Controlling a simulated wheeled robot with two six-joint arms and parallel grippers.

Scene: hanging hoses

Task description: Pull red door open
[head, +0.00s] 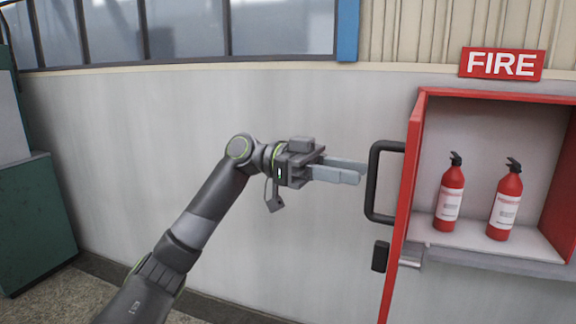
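The red door (406,190) stands swung open from the fire cabinet, seen nearly edge-on, with its outer face to the left. A black D-shaped handle (371,185) sticks out from that outer face. A small black latch part (380,256) sits below the handle. My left gripper (362,173) points right toward the handle, its fingertips just left of the bar as seen here. Its two grey fingers look parted, with nothing between them. The handle is not between the fingers. My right gripper is not in view.
Two red fire extinguishers (450,193) (505,202) stand inside the cabinet (480,240). A red FIRE sign (502,64) hangs above it. A green cabinet (35,225) stands at the far left. The grey wall (130,120) between is bare, with windows above.

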